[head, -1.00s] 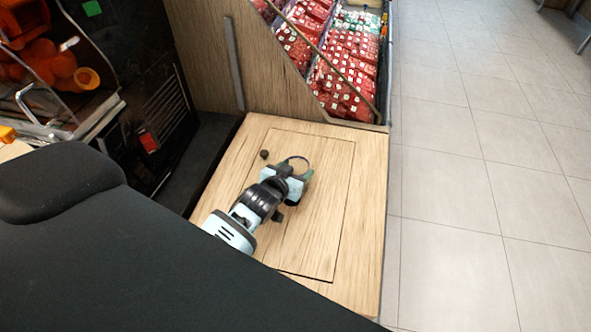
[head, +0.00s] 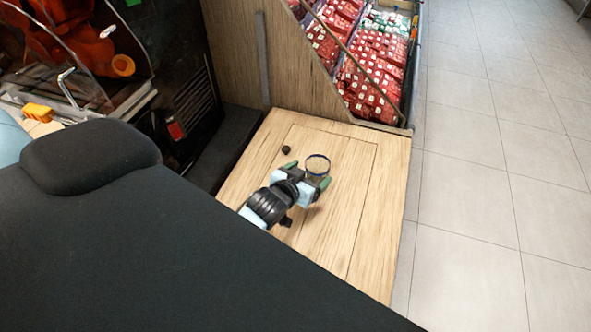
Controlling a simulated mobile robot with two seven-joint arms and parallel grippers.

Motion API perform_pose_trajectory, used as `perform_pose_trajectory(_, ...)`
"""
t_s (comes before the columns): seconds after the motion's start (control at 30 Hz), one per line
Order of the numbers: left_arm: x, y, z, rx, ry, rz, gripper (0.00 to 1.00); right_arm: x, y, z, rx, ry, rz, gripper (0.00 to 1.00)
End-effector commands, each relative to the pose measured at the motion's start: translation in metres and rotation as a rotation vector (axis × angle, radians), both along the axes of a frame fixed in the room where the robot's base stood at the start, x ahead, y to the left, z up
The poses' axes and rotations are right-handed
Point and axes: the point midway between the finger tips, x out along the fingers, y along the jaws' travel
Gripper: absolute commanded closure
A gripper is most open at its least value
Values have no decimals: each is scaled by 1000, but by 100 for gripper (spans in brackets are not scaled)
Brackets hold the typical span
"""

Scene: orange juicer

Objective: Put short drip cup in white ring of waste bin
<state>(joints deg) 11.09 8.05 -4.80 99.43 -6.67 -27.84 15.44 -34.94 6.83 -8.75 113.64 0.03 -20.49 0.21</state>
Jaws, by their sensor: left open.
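My left gripper (head: 311,176) is open, with one green-tipped finger on each side of the near part of this item. I cannot tell whether the fingers touch it. I cannot make out a white ring or a waste bin. My right gripper is not in view.
A small dark round knob (head: 286,150) sits on the counter, left of the rimmed item. The juicer with orange parts (head: 83,50) is at upper left. Red packages (head: 375,75) fill a display behind the counter. Tiled floor (head: 500,230) lies open on the right.

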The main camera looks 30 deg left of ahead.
Motion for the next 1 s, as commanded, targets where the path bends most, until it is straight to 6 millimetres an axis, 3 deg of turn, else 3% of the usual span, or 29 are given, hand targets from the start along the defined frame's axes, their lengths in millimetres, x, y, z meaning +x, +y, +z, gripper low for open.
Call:
perform_pose_trajectory(0.2,-39,0,16,0,0,1,16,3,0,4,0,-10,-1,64)
perform_pose_trajectory(0.5,-65,-1,27,1,1,1,16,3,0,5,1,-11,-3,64)
perform_pose_trajectory(0.77,-64,-5,26,6,12,-13,12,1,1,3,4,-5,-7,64)
perform_pose_trajectory(0.87,-56,-20,18,31,60,-72,12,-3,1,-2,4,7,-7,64)
perform_pose_trajectory(1.0,-38,-56,2,110,166,-237,12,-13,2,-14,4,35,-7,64)
